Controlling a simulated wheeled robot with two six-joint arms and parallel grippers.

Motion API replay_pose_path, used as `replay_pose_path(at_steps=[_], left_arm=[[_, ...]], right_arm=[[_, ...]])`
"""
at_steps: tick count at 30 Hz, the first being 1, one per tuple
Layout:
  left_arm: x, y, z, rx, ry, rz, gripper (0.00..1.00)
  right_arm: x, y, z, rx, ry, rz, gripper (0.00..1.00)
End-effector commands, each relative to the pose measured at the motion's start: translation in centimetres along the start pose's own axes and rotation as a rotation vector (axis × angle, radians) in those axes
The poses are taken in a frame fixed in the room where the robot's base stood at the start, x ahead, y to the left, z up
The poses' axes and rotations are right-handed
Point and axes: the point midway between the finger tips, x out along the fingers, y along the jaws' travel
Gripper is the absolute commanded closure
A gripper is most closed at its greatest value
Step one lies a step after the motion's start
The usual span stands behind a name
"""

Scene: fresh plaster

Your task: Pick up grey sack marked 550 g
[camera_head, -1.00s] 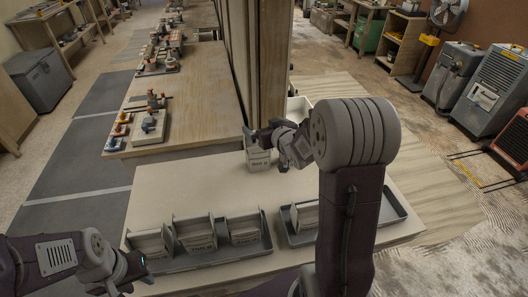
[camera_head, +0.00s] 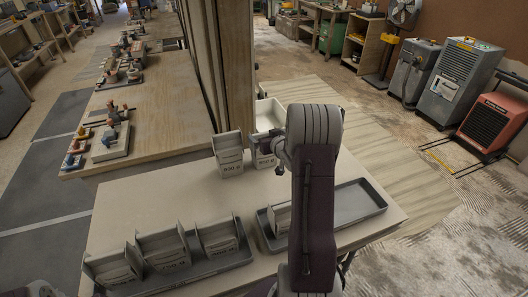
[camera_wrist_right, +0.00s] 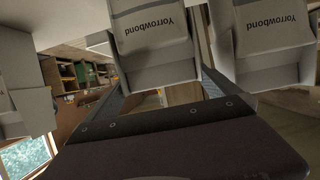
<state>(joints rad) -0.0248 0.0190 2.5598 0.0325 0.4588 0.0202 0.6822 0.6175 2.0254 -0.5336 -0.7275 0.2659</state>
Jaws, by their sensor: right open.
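Two grey open-topped sacks stand upright at the back of the pale table: a left sack (camera_head: 229,166) and a right sack (camera_head: 263,158). Their small weight marks are too blurred to read, so I cannot tell which says 550 g. My right gripper (camera_head: 268,143) is at the right sack and partly covers it. In the right wrist view, a sack (camera_wrist_right: 155,42) lettered "Yorrowbond" appears upside down between the open fingers, with another sack (camera_wrist_right: 275,32) to the right. I cannot tell whether the fingers touch it. My left gripper is out of view.
A grey tray (camera_head: 205,268) at the front left holds three sacks. Another grey tray (camera_head: 360,212) holds one sack (camera_head: 281,217) at its left end. The middle of the table is clear.

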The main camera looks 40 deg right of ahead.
Motion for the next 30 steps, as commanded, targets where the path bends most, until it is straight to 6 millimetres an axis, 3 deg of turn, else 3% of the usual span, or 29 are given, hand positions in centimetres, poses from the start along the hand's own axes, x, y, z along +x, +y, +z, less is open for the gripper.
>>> replay_pose_path(at_steps=[7,15,17,24,25,30], left_arm=[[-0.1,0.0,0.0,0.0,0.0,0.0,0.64],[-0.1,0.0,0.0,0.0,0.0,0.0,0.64],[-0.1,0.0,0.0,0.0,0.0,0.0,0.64],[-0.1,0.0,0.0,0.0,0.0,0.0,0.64],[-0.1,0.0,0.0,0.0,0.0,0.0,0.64],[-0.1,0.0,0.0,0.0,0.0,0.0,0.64]], right_arm=[[4.2,-0.3,0.0,-0.001,-0.001,-0.001,0.0],[4.9,-0.2,0.0,0.001,-0.001,0.0,0.0],[4.9,-0.3,0.0,0.001,-0.001,0.0,0.11],[4.9,-0.3,0.0,0.0,-0.001,0.0,0.78],[4.9,-0.2,-0.2,0.0,0.004,0.0,0.82],[4.9,-0.2,-0.2,0.0,0.003,0.0,0.82]])
